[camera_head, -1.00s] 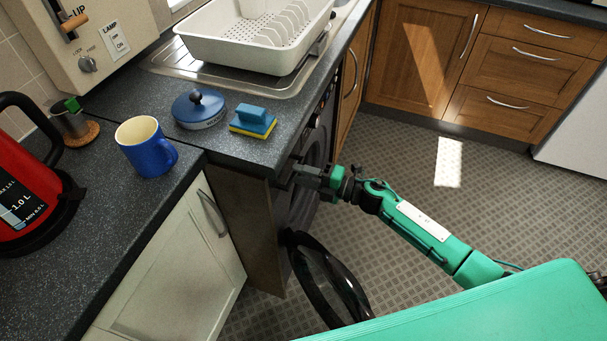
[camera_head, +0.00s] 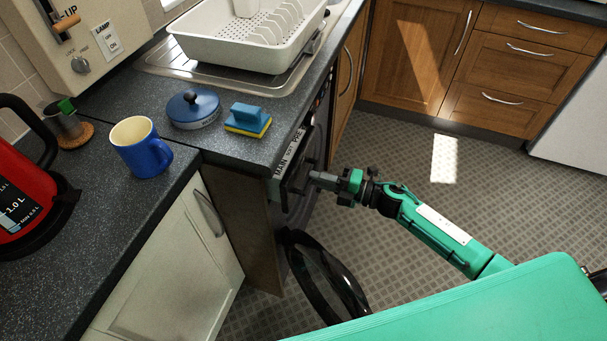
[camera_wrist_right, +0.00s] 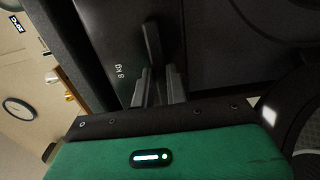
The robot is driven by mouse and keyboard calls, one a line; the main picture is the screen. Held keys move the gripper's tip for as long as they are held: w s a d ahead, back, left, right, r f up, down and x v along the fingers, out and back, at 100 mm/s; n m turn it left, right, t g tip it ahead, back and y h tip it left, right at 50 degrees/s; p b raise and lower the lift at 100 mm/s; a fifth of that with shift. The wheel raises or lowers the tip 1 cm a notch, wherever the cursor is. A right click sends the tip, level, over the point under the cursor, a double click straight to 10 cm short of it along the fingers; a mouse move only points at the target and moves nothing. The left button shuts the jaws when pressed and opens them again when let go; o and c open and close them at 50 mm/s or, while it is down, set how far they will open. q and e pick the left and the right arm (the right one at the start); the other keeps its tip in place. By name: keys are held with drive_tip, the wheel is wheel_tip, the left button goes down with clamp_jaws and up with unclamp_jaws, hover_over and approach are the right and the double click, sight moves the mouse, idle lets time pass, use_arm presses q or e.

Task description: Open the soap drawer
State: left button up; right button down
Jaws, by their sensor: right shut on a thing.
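The soap drawer (camera_head: 289,158) sticks out of the washing machine (camera_head: 322,128) under the worktop, and its top with the lettering MAIN and PRE shows. My right gripper (camera_head: 314,176) is at the drawer's front, shut on its handle. In the right wrist view the fingers (camera_wrist_right: 159,88) close around the dark upright handle (camera_wrist_right: 152,45), beside the drawer front (camera_wrist_right: 120,50) marked 8 kg. The drawer's inside is mostly hidden from the head view. My left gripper is not in view.
The washing machine's round door (camera_head: 322,275) stands open below the drawer. The floor (camera_head: 400,165) to the right is clear.

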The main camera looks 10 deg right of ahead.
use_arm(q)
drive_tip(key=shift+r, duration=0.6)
use_arm(e)
drive_tip(key=v, duration=1.4)
drive_tip(key=shift+s+d, duration=0.25)
drive_tip(key=shift+d, duration=0.1)
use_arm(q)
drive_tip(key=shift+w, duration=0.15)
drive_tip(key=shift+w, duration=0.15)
use_arm(e)
drive_tip(key=c, duration=1.4)
unclamp_jaws()
